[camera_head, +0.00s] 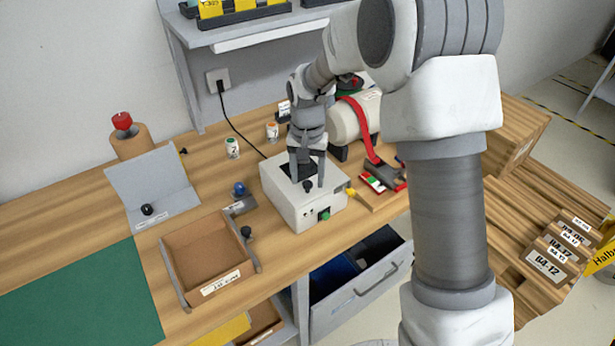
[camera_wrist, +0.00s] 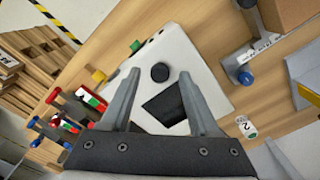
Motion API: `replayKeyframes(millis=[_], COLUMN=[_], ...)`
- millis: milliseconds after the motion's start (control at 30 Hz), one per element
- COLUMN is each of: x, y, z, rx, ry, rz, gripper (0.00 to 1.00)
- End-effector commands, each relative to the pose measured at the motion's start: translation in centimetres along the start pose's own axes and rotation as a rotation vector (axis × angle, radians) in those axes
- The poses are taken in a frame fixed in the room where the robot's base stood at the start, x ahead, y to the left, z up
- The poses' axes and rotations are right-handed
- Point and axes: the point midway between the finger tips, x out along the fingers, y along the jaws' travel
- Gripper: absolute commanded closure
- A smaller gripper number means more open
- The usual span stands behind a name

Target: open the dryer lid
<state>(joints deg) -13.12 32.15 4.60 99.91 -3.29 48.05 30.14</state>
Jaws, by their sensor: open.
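The white box-shaped machine (camera_head: 296,208), which I take to be the dryer, stands on the wooden bench. A round black knob (camera_head: 308,187) sits on its top beside a dark rectangular patch. A green button (camera_head: 326,216) is on its front. My gripper (camera_head: 307,173) points down over the box top. In the wrist view my gripper (camera_wrist: 159,84) is open and empty, and the black knob (camera_wrist: 160,72) shows between the fingertips. The dark patch (camera_wrist: 166,104) lies between the fingers. Whether the fingers touch the box top I cannot tell. The lid's edges are not clear.
A wooden tray (camera_head: 166,254) and a grey angled plate (camera_head: 133,178) with a black knob lie left. A cream cylinder with a red strap (camera_head: 358,126) stands behind the box. Red-handled clamps (camera_wrist: 88,100) are beside it. A drawer (camera_head: 365,289) is open below.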

Motion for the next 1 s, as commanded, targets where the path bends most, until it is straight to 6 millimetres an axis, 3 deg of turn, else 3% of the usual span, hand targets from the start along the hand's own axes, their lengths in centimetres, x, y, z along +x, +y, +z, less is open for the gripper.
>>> replayKeyframes(millis=[367,733,1000], x=[0.78,0.74,0.73], y=[0.01,0.0,0.0], z=[0.02,0.01,0.01], rx=[0.0,0.0,0.0], ry=[0.0,0.0,0.0], rz=[0.0,0.0,0.0], gripper=[0.38,1.0,1.0])
